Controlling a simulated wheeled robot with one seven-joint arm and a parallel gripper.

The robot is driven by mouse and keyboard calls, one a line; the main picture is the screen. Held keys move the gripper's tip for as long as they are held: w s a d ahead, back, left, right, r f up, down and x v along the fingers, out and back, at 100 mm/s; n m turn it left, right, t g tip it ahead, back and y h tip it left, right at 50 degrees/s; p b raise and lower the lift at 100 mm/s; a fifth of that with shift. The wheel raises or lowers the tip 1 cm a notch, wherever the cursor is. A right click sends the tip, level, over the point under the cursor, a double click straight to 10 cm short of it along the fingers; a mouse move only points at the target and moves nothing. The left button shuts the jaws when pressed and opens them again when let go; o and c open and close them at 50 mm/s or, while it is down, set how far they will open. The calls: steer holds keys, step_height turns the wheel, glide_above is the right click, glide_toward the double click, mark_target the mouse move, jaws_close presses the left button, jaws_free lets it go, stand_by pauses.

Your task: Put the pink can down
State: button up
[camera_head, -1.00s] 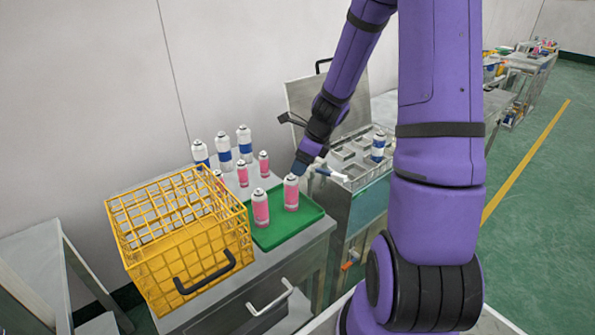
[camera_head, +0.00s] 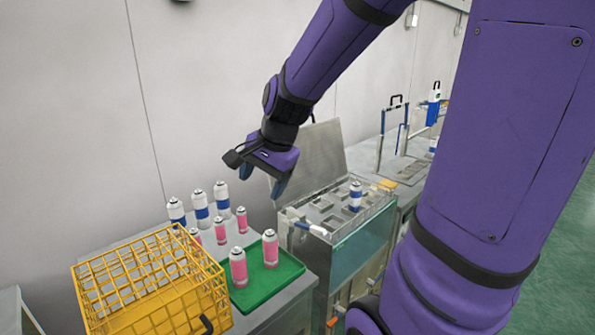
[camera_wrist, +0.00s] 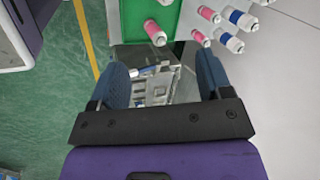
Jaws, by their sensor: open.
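Two larger pink cans stand upright on the green tray (camera_head: 285,276): one pink can (camera_head: 270,248) at the right and another pink can (camera_head: 238,267) to its left. I cannot tell which one the task means. My gripper (camera_head: 261,182) is open and empty, raised above the cans and apart from them. In the wrist view the gripper's fingers (camera_wrist: 158,82) are spread wide with nothing between them. The green tray (camera_wrist: 128,22) also shows there with one pink can (camera_wrist: 155,33) on it.
A yellow wire crate (camera_head: 150,285) stands left of the tray. Blue-white cans (camera_head: 200,208) and smaller pink cans (camera_head: 220,230) stand behind the tray. A machine with an open lid (camera_head: 318,160) and a compartmented top holding a blue-white can (camera_head: 355,195) stands to the right.

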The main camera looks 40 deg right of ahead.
steer(key=s+a+r+n, duration=0.2)
steer(key=s+r+n, duration=0.2)
steer(key=s+n, duration=0.3)
steer(key=s+a+r+n+t+h, duration=0.1)
steer(key=s+a+r+n, duration=0.1)
steer(key=s+r+n, duration=0.2)
steer(key=s+n, duration=0.2)
steer(key=s, duration=0.2)
steer(key=shift+r+n+h, duration=0.2)
steer(key=shift+n+h, duration=0.1)
steer(key=shift+n, duration=0.1)
